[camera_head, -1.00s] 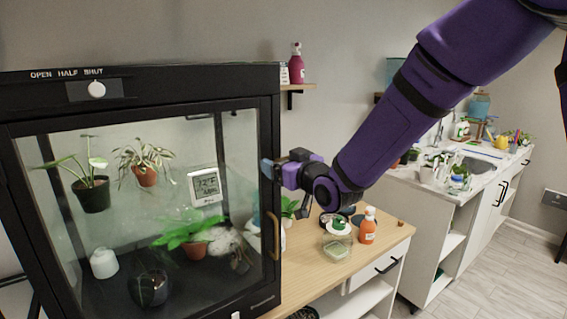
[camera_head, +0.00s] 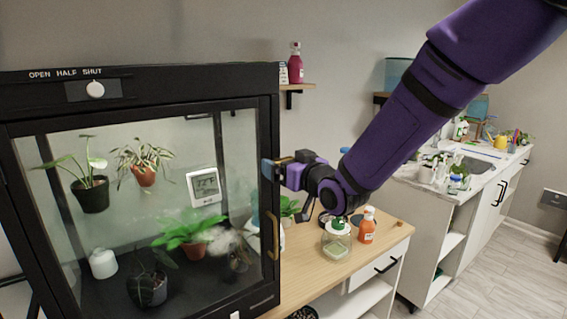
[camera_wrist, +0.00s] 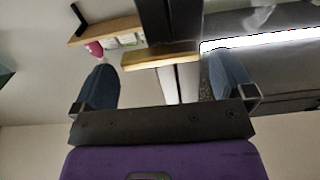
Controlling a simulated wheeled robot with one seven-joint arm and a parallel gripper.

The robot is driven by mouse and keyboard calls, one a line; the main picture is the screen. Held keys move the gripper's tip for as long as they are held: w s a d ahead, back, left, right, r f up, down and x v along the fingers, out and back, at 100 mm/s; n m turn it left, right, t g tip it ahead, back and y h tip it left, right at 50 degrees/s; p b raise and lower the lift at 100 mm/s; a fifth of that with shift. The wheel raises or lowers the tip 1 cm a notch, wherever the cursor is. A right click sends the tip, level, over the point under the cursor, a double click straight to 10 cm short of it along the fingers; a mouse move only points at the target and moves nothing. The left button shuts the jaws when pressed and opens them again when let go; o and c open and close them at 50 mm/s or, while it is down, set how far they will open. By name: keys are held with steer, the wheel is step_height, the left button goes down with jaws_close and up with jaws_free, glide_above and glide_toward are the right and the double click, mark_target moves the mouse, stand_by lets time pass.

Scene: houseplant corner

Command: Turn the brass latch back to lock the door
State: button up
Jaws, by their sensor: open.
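The black-framed glass cabinet door (camera_head: 226,170) stands shut on the left in the head view, with a curved brass handle (camera_head: 270,236) on its right edge. My gripper (camera_head: 272,167) is at the frame's right edge above that handle, its blue fingers close to the frame. In the wrist view my gripper (camera_wrist: 164,80) is open, with blue fingers apart on both sides. A yellowish bar (camera_wrist: 160,56), apparently the brass latch, lies across the gap between them, clear of both fingers. In the head view my gripper mostly hides the latch, so its angle is unclear there.
A dial (camera_head: 95,89) sits on the cabinet's top panel. Potted plants stand or hang behind the glass. Below my arm, a wooden counter (camera_head: 312,268) holds a glass jar (camera_head: 337,240) and an orange bottle (camera_head: 367,226). A wall shelf (camera_head: 298,87) holds a pink bottle (camera_head: 295,64).

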steer(key=v, duration=0.9)
steer(key=shift+d, duration=0.15)
steer(key=s+d+r+m+g+h, duration=0.2)
steer(key=s+d+h, duration=0.2)
steer(key=d, duration=0.4)
steer(key=s+d+r+m+g+h, duration=0.2)
steer(key=s+d+h, duration=0.2)
steer(key=d, duration=0.3)
steer(key=s+d+m+g+h, duration=0.1)
steer(key=s+d+g, duration=0.2)
steer(key=s, duration=0.6)
steer(key=s+d+m+g+h, duration=0.1)
steer(key=s+d+g, duration=0.1)
steer(key=s+d, duration=0.3)
steer(key=s, duration=0.4)
steer(key=shift+m+g, duration=0.3)
steer(key=shift+g, duration=0.1)
